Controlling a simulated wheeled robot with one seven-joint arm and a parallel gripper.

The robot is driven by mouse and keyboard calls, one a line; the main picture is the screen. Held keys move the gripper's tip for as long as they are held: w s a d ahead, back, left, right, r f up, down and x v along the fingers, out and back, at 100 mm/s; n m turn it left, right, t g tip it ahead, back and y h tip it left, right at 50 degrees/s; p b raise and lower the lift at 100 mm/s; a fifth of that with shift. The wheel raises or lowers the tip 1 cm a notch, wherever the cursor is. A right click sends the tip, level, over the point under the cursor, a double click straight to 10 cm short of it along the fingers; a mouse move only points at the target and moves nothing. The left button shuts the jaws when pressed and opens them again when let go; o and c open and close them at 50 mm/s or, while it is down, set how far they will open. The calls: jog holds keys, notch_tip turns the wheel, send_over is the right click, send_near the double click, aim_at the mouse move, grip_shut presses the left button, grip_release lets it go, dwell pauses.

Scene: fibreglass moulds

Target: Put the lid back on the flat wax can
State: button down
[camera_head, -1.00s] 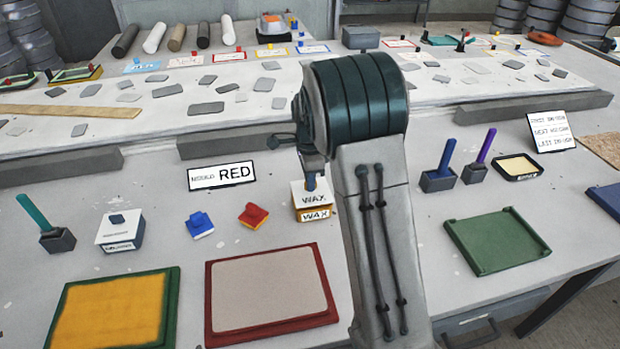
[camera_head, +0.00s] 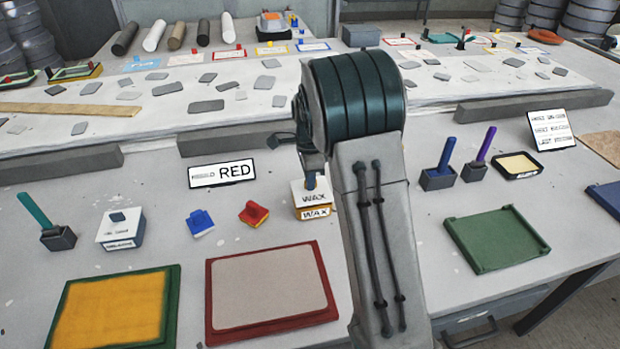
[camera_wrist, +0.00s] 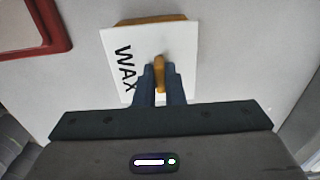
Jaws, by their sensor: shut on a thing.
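The wax can (camera_head: 318,212) stands on the bench behind the red-framed mould, with a "WAX" label on its front and orange showing at its edge. Its square white lid (camera_head: 303,197), also marked "WAX", is at the can's top. My gripper (camera_head: 311,182) is above it, shut on the lid's small knob. In the wrist view the lid (camera_wrist: 135,55) hides most of the can, and an orange strip of the can (camera_wrist: 150,19) shows past its far edge. I cannot tell whether the lid touches the can or hovers just above. My gripper (camera_wrist: 160,85) grips the orange knob there.
A red stamp-like block (camera_head: 253,212) and a blue one (camera_head: 200,223) lie left of the can. A red-framed mould (camera_head: 328,312) is in front. A white-topped box (camera_head: 120,228) is farther left.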

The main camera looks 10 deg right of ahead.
jog(key=shift+f, duration=0.2)
jog(key=shift+f, duration=0.3)
dwell(0.6)
jog(key=c, duration=1)
grip_release()
jog(key=shift+o, duration=0.2)
jog(key=shift+r, duration=0.15)
jog(key=shift+r+p, duration=2.15)
jog(key=shift+r, duration=0.75)
jog(key=shift+c, duration=0.4)
